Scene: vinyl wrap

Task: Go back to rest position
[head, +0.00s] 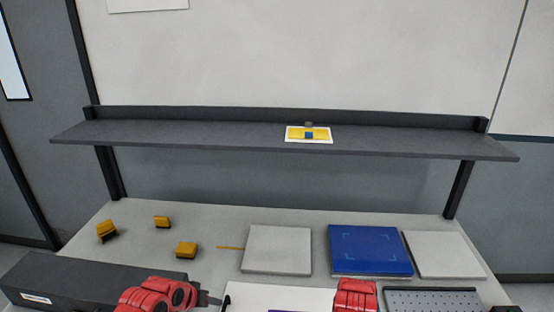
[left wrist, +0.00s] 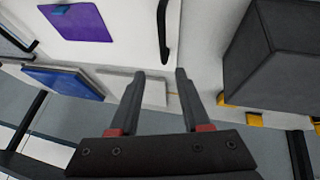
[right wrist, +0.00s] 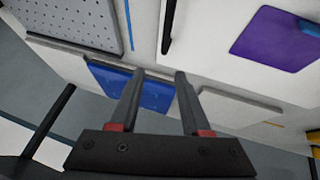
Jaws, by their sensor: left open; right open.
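My left gripper (left wrist: 160,76) is open in the left wrist view, with two separate grey fingers and nothing between them. In the head view, part of it (head: 208,300) shows at the bottom, beside the red joints of my left arm. My right gripper (right wrist: 159,76) is open and empty in the right wrist view. In the head view only a red part of my right arm shows at the bottom edge; its fingers are hidden. A purple sheet (left wrist: 75,22) lies on a white surface; it also shows in the right wrist view (right wrist: 275,40).
A blue panel (head: 370,248) lies between two pale panels (head: 277,248) (head: 443,254) on the table. Several yellow blocks (head: 186,250) are at left, near a long dark box (head: 90,278). A perforated tray (head: 432,299) is front right. A shelf (head: 200,133) spans the back.

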